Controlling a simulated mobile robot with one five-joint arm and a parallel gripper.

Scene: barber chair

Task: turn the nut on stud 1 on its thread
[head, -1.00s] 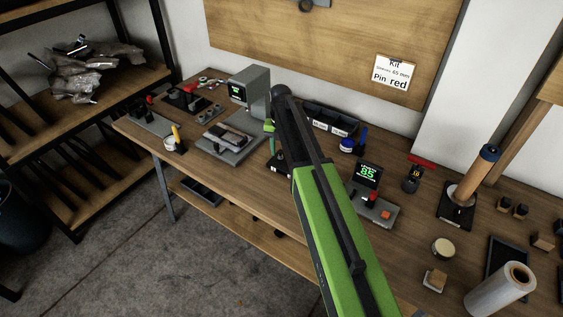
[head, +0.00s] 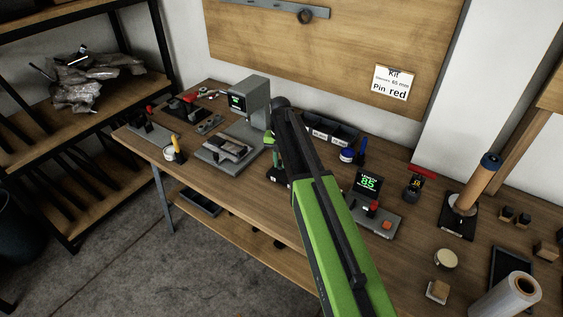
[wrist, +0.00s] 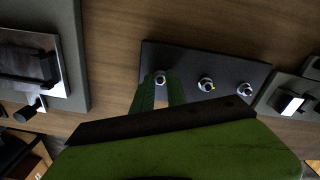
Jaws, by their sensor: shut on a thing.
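In the wrist view a dark block (wrist: 218,66) carries three studs in a row, each with a pale metal nut. The green fingers of my gripper (wrist: 160,88) are shut on the leftmost nut (wrist: 160,79). The middle nut (wrist: 206,84) and the right nut (wrist: 244,90) stand free, apart from the fingers. No stud number is readable there. In the head view my arm hides most of the block, and only its front edge with small white labels (head: 275,179) shows below the green fingers.
A grey device (head: 249,98) with a flat base stands left of the block. A display reading 85 (head: 368,183) stands to the right. A dark bin (head: 330,128) lies behind. A blue-lidded jar (head: 347,154) and a cork-coloured upright cylinder (head: 476,185) stand further right.

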